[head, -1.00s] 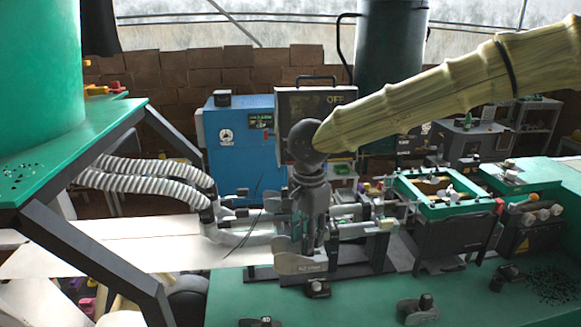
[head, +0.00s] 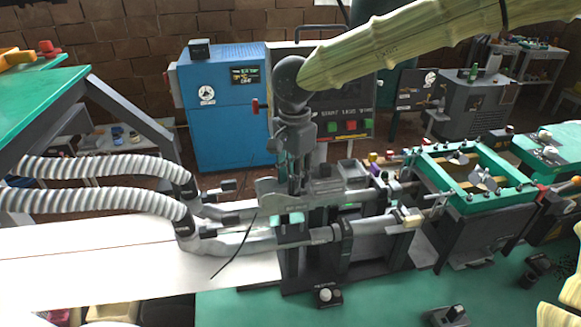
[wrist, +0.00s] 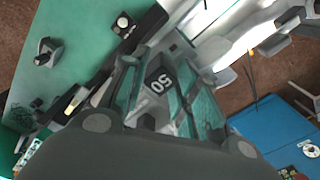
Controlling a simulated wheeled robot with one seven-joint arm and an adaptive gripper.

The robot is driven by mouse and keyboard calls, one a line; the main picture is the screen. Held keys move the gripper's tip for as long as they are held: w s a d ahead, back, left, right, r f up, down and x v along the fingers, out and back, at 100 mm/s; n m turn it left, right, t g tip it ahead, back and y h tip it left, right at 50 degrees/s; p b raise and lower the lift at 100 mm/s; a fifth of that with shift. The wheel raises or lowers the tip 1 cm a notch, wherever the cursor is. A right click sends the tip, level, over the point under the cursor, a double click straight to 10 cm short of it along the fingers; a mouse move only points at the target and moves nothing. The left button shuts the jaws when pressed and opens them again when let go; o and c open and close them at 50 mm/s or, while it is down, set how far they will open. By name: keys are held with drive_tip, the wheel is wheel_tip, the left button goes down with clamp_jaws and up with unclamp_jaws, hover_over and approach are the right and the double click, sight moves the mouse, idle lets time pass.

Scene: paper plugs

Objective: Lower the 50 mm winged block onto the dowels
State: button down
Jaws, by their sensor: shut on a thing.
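My gripper (head: 292,178) points down over the middle of the bench machine. It is shut on the grey winged block (head: 268,193), whose wing sticks out to the left of the fingers. In the wrist view the block (wrist: 158,86) shows a dark face marked "50" between my two fingers. The block looks roughly level, over the dark machine frame (head: 291,262). The dowels cannot be made out; the block, fingers and machine parts cover that spot. I cannot tell whether the block touches anything below.
Two ribbed hoses (head: 100,168) run in from the left to grey pipes. A green-framed box (head: 470,178) stands to the right. A small black knob unit (head: 327,296) sits on the green bench (head: 385,305) in front. A blue cabinet (head: 222,125) and control panel stand behind.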

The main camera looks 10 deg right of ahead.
sight(292, 197)
drive_tip(key=shift+w, duration=0.1)
drive_tip(key=shift+s+a+r+p, duration=0.2)
drive_tip(key=shift+r+p, duration=0.05)
drive_tip(key=shift+p, duration=0.45)
drive_tip(key=shift+s+f, duration=0.1)
drive_tip(key=shift+f, duration=0.6)
drive_tip(key=shift+f+b, duration=0.35)
drive_tip(key=shift+f, duration=2)
drive_tip(key=shift+p, duration=1.5)
drive_tip(key=shift+f, duration=2.05)
drive_tip(key=c, duration=1)
unclamp_jaws()
